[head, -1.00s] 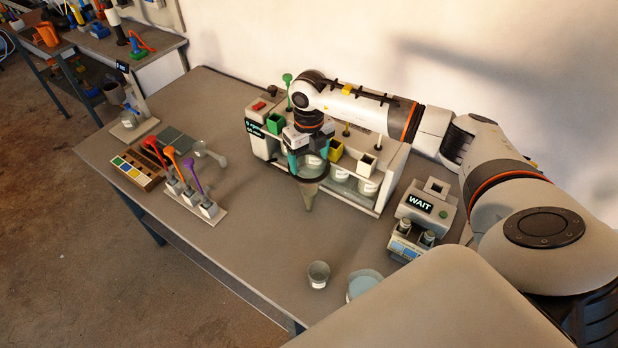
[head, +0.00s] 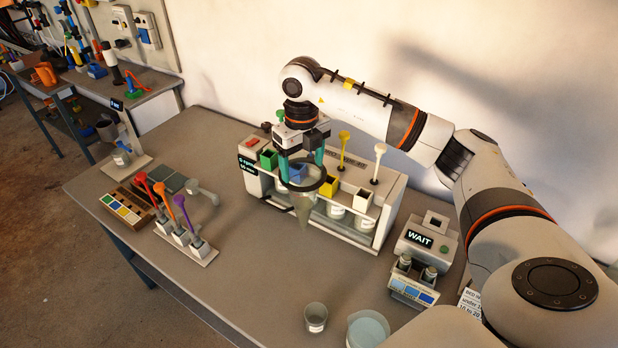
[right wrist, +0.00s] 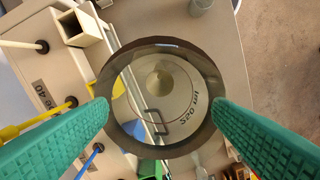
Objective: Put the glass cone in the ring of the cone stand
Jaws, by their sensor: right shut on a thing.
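The glass cone (head: 304,208) is a clear funnel with a dark rim, point down, in front of the dispenser rack in the head view. My right gripper (head: 302,178) has its green fingers on opposite sides of the rim and is shut on the cone. In the right wrist view, the fingers flank the round dark rim (right wrist: 163,43), and I look down into the cone, with a "250 ml" marking inside. The cone hangs upright, apparently above the table. I cannot clearly identify the cone stand or its ring. My left gripper is not in view.
The dispenser rack (head: 383,215), with coloured cups and jars, stands behind the cone. A WAIT device (head: 425,245) is to the right. A small cup (head: 316,317) and a beaker (head: 368,331) stand in front. Coloured scoops (head: 180,222) stand left. The table between is clear.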

